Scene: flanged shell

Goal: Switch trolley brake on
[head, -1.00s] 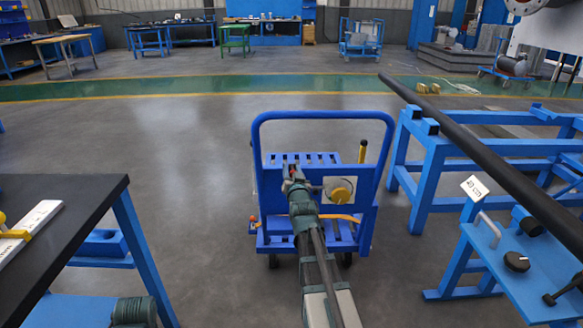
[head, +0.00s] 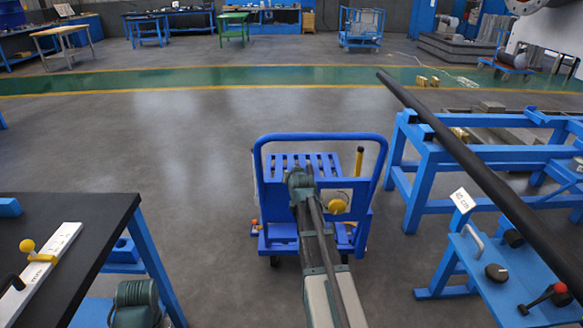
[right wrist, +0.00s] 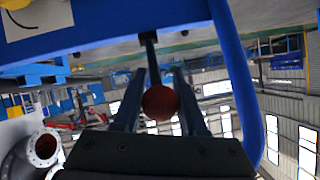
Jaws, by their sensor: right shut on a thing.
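The blue trolley (head: 320,140) stands on the floor ahead, its hoop handle upright at the top. My right arm reaches over it from below, and its hand is hidden behind the arm in the head view. In the right wrist view my right gripper (right wrist: 160,74) is shut on a red ball knob (right wrist: 161,103), with a finger on each side. A dark rod (right wrist: 149,50) runs from between the fingers to a blue part above. I cannot tell the lever's angle. My left gripper is in neither view.
A dark-topped bench (head: 90,235) stands on the left. On the right are a blue frame (head: 430,165), a long dark bar (head: 470,155) and a blue stand with knobs (head: 500,255). Open floor lies beyond the trolley and on its left.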

